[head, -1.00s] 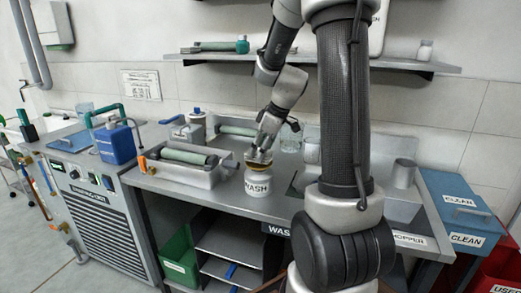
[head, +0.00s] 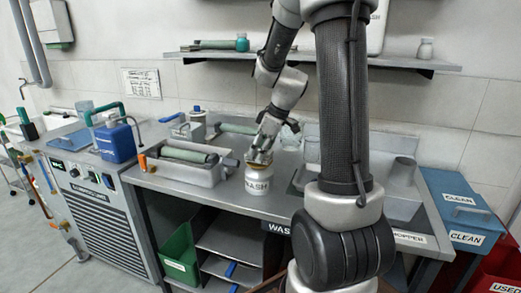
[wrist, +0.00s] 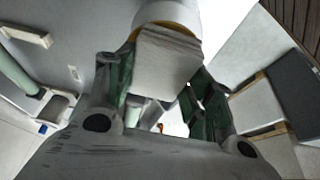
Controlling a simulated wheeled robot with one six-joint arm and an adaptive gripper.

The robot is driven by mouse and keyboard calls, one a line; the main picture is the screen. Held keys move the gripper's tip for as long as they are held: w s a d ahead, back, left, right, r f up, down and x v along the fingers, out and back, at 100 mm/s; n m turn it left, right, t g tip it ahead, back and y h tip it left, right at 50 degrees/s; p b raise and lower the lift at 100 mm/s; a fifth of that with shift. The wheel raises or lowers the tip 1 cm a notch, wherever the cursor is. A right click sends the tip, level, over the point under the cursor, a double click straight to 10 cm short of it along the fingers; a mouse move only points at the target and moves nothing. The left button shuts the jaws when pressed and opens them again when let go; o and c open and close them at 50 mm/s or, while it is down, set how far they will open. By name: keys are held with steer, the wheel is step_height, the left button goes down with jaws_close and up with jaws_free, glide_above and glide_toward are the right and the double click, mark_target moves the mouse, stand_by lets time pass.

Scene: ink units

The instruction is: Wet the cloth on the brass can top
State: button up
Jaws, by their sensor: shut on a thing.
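The white can (head: 258,183) marked WASH stands upright on the bench. My gripper (head: 258,157) points down directly over its brass top (head: 258,167). In the wrist view, my gripper (wrist: 165,95) is shut on a pale folded cloth (wrist: 165,62). The white can (wrist: 168,12) and a strip of its brass rim show just beyond the cloth. The cloth is at the brass top and seems to touch it. The fingers hide most of the cloth in the head view, and I cannot tell whether it is wet.
A grey tray (head: 205,176) with green rollers lies left of the can. A blue jug (head: 115,143) stands farther left. A metal hopper (head: 402,195) is to the right, beyond my arm. A shelf (head: 400,65) runs along the wall behind. A narrow strip of bench in front of the can is clear.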

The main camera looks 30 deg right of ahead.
steer(key=shift+f, duration=0.65)
stand_by(0.4)
steer(key=shift+r, duration=0.1)
stand_by(0.4)
steer(key=shift+r, duration=3.45)
